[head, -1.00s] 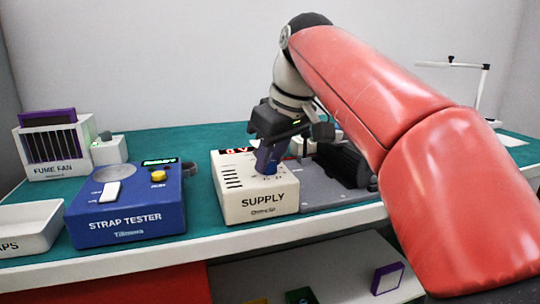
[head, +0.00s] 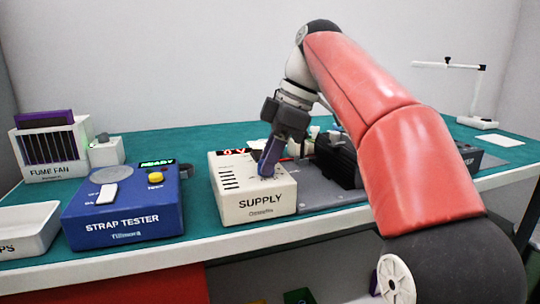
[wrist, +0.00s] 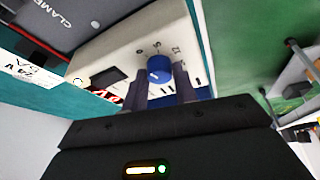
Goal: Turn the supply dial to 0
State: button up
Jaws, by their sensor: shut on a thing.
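The cream supply box (head: 255,205) stands on the bench, left of my arm. Its red display (head: 234,152) appears to read 0 V. The blue supply dial (wrist: 159,70) is on the box's top, with printed marks beside it; which mark its pointer meets is not clear. My gripper (head: 266,172) reaches down to the dial from above, tilted. In the wrist view my gripper's fingers (wrist: 161,82) stand on both sides of the dial, shut on it. The fingers hide most of the dial in the head view.
The blue strap tester (head: 125,210) stands to the left, with the fume fan (head: 50,150) behind it and a white bin (head: 28,230) at far left. A dark clamp device (head: 338,160) sits close right of the supply. The green bench behind is mostly clear.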

jog(key=shift+w+n, duration=0.1)
jog(key=shift+n, duration=0.3)
jog(key=o, duration=1)
jog(key=shift+c, duration=0.2)
